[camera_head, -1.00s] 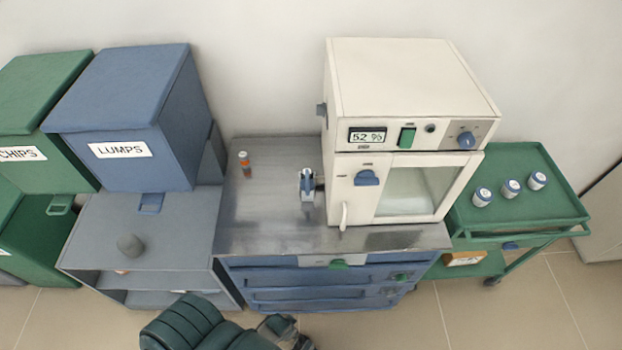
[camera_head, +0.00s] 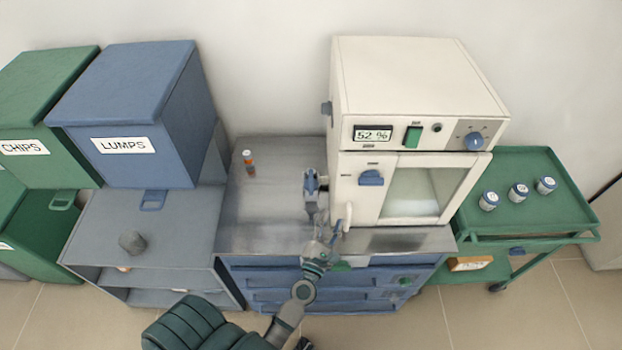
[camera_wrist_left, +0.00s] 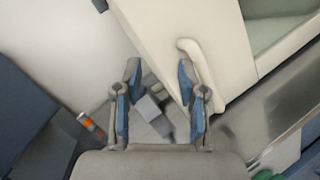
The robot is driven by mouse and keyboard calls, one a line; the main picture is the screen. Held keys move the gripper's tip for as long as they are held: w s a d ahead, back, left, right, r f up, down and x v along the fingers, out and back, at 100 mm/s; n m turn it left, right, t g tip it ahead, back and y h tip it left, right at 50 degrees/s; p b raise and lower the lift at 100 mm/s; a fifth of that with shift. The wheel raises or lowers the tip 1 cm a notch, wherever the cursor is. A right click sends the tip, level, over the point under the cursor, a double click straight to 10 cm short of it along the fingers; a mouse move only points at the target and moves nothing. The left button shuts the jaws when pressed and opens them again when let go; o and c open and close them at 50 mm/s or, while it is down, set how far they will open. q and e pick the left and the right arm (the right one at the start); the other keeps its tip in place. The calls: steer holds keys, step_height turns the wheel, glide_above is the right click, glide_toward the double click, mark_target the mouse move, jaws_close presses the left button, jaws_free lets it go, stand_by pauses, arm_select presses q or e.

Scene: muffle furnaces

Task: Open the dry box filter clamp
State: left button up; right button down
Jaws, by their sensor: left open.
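The dry box (camera_head: 415,95) is a cream cabinet with a glass door, standing on a steel-topped bench. A blue-grey filter clamp (camera_head: 311,185) sticks out low on its left side. My left gripper (camera_head: 326,228) is just in front of the clamp, near the door's white handle (camera_head: 348,215). In the left wrist view its two blue-padded fingers (camera_wrist_left: 158,92) are open. My right gripper is not in view.
An orange vial (camera_head: 248,162) stands on the bench (camera_head: 265,200) at the left. Blue LUMPS (camera_head: 135,120) and green CHIPS bins (camera_head: 40,110) are further left. A green cart (camera_head: 525,205) with small jars stands right. The dry box's side wall and handle are close to my fingers.

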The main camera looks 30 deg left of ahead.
arm_select(q)
steer(key=a+f+n+g+y, duration=0.1)
steer(key=a+n+y, duration=0.1)
steer(key=n, duration=0.1)
steer(key=a+f+n+g+y, duration=0.2)
steer(key=n, duration=0.2)
steer(key=a+f+n+g+y, duration=0.1)
steer(key=a+f+n+y, duration=0.1)
steer(key=n, duration=0.2)
steer(key=shift+s+a+g, duration=0.1)
steer(key=shift+s+g, duration=0.05)
steer(key=shift+g, duration=0.25)
steer(key=shift+w+a, duration=0.2)
steer(key=shift+w, duration=0.15)
steer(key=p, duration=0.1)
glide_toward(311, 178)
steer(key=shift+w+a+f, duration=0.1)
steer(key=shift+w+a, duration=0.2)
steer(key=shift+w, duration=0.35)
steer(key=x, duration=0.7)
steer(key=shift+w+a+f, duration=0.15)
steer(key=shift+w+a, duration=0.1)
steer(key=shift+w, duration=0.05)
steer(key=shift+w+a, duration=0.3)
steer(key=shift+w, duration=0.15)
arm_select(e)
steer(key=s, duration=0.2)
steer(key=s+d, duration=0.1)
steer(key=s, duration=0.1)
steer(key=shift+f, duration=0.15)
